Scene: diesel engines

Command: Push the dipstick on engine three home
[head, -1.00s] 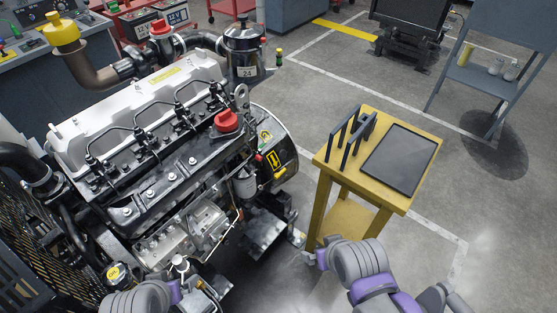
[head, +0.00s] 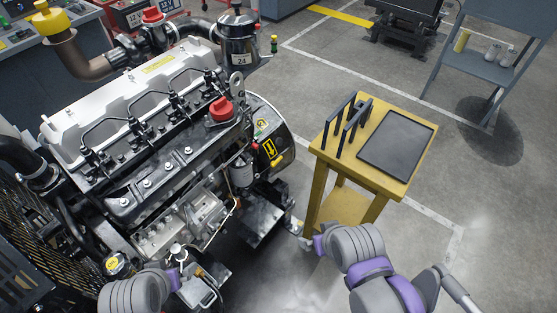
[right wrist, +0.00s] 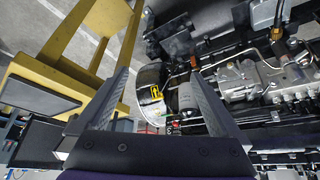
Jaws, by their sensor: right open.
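The engine (head: 165,195) fills the left of the head view. A small yellow handle (head: 277,161) shows at its right end, below a yellow arrow label (head: 269,148); I cannot tell whether it is the dipstick. The engine also shows upside down in the right wrist view (right wrist: 240,85). My right gripper (head: 305,243) is low between the engine and the yellow table. Its two fingers are wide apart and empty in the right wrist view (right wrist: 158,78). My left gripper (head: 184,279) is at the engine's lower front; its fingers are unclear there.
The yellow table (head: 352,170) stands right of the engine, with a black upright rack (head: 347,128) and a dark flat tray (head: 397,145) on it. A grey shelf stand (head: 485,72) is at the upper right. Floor is clear right of the table.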

